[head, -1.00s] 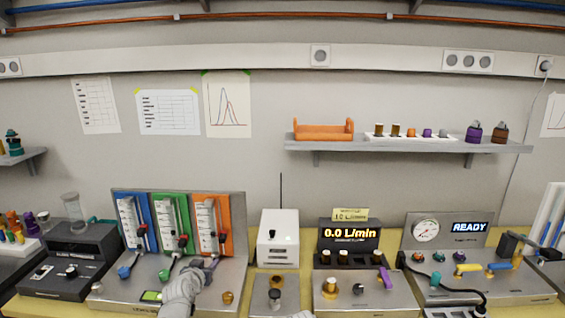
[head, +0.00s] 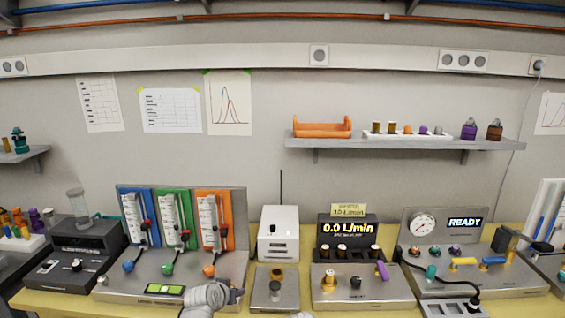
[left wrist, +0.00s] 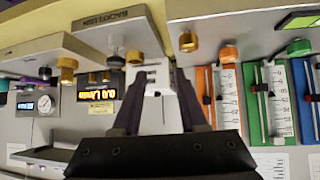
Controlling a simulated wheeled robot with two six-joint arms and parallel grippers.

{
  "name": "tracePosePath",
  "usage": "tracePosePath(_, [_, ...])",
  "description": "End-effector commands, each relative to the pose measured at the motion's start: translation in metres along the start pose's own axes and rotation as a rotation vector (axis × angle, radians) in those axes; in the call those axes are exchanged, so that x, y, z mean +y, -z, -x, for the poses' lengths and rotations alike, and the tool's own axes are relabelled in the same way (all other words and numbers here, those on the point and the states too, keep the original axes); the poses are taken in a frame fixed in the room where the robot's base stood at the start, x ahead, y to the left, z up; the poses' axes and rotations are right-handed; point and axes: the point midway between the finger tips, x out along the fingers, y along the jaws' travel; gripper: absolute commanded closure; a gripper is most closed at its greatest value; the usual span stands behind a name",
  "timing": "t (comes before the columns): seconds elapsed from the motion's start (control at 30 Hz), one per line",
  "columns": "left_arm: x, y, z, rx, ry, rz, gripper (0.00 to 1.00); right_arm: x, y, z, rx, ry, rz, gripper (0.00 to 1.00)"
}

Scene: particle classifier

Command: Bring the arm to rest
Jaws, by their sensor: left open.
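My left arm comes in at the bottom of the head view, in front of the flowmeter panel. Its gripper (head: 236,294) is small and partly cut by the view there, near the panel's lower right corner. In the left wrist view the left gripper (left wrist: 157,78) shows two dark fingers spread apart with nothing between them. It is apart from the orange flowmeter's knob (head: 208,271), which also shows in the left wrist view (left wrist: 229,54). My right gripper is not in view.
Blue, green and orange flowmeters (head: 213,222) stand on the panel behind the left arm. A white box with an antenna (head: 278,238), a display reading 0.0 L/min (head: 347,228) and a READY unit (head: 464,222) stand to the right. The yellow table (head: 60,302) is crowded.

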Motion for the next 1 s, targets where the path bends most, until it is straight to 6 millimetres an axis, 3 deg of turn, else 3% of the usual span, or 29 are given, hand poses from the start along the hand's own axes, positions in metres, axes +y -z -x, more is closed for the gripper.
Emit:
tracePosePath(0.17, [0.054, -0.054, 0.01, -0.22, -0.062, -0.048, 0.57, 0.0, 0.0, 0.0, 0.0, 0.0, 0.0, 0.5])
tracePosePath(0.3, [0.099, -0.118, 0.039, -0.488, -0.074, -0.104, 0.57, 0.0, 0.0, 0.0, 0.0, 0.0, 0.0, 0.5])
tracePosePath(0.4, [0.117, -0.158, 0.068, -0.672, -0.044, -0.141, 0.57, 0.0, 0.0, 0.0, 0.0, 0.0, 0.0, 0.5])
tracePosePath(0.5, [0.125, -0.184, 0.093, -0.804, 0.0, -0.166, 0.57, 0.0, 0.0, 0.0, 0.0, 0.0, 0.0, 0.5])
tracePosePath(0.7, [0.128, -0.204, 0.118, -0.922, 0.056, -0.187, 0.57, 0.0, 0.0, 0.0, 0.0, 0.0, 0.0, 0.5])
tracePosePath(1.0, [0.128, -0.205, 0.119, -0.932, 0.06, -0.187, 0.57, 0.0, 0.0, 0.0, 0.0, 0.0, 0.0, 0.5])
